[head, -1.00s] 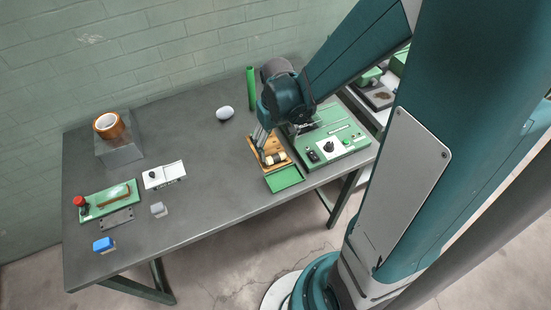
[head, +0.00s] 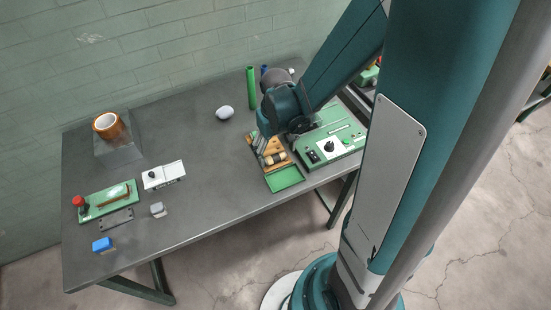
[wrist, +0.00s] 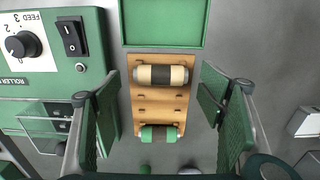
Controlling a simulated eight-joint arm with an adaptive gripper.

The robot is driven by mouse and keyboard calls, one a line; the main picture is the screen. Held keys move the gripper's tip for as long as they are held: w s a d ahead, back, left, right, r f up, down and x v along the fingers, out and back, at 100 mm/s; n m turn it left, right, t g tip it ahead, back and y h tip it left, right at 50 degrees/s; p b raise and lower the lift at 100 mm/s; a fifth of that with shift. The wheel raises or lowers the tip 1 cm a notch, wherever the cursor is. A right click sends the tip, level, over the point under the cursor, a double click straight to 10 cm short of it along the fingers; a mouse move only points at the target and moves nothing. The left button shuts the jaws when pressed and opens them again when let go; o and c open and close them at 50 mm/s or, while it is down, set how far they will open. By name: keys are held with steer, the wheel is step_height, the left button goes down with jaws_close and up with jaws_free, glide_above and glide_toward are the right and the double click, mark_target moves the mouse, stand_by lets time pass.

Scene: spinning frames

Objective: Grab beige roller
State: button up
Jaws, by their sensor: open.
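The beige roller (wrist: 161,75), with a dark middle band, lies across the far end of a slotted wooden rack (wrist: 160,104) in the wrist view. It also shows in the head view (head: 275,158). A green roller (wrist: 159,133) with a dark middle lies at the rack's near end. My gripper (wrist: 159,103) is open and empty, its green pads on either side of the rack, with the beige roller ahead of them in the picture. In the head view my gripper (head: 264,143) is over the back part of the rack and partly hides it.
A green tray (head: 285,179) adjoins the rack's front. A green control box (head: 330,140) with knob and switch stands close on the right. A green cylinder (head: 251,88) and a white rounded object (head: 224,112) stand behind. The table's middle is clear.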

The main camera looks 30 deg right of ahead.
mark_target(276, 157)
steer(key=shift+f, duration=1.5)
steer(key=c, duration=1)
steer(key=shift+r, duration=0.2)
steer(key=shift+c, duration=0.2)
step_height(276, 157, up, 10)
steer(key=shift+f+p, duration=0.2)
steer(key=shift+p, duration=0.25)
